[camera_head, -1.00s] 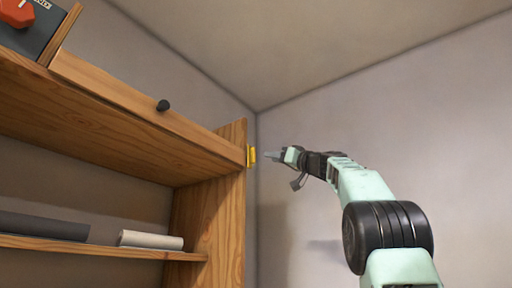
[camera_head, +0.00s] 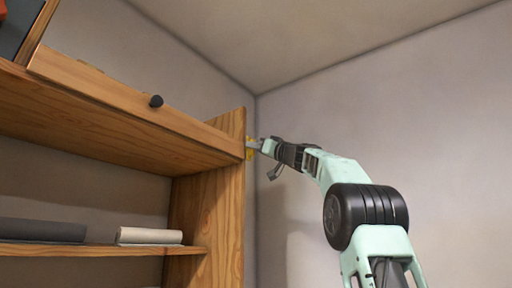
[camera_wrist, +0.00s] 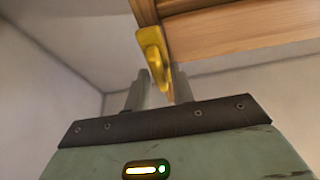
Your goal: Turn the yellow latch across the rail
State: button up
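The yellow latch (camera_head: 249,153) is at the right end of the wooden rail (camera_head: 110,96), by the upright side panel. In the wrist view the latch (camera_wrist: 152,48) hangs from the wood, with its narrow lower part pointing down. My gripper (camera_head: 256,145) is at the latch from the right and partly covers it in the head view. In the wrist view my gripper's fingers (camera_wrist: 161,88) are apart, with the latch's lower end between them. The latch looks nearer the right finger; whether they touch cannot be told.
A lower shelf (camera_head: 90,250) holds a dark roll (camera_head: 42,231) and a pale roll (camera_head: 149,236). The upright side panel (camera_head: 229,200) stands just left of my gripper. The room right of it is free.

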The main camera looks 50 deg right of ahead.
grip_shut()
jog(key=shift+m+h, duration=0.4)
jog(key=shift+m, duration=0.2)
jog(key=shift+m+g+h+p, duration=1.05)
jog(key=shift+m+p, duration=0.45)
jog(key=shift+m, duration=2.05)
jog(key=shift+m+g+h+p, duration=0.75)
jog(key=shift+m+h+p, duration=0.6)
jog(key=shift+m, duration=2.25)
jog(key=shift+m+g+h+p, duration=0.95)
jog(key=shift+m+p, duration=0.65)
jog(key=shift+m, duration=1.95)
jog(key=shift+o, duration=1.8)
grip_release()
jog(key=shift+s, duration=0.1)
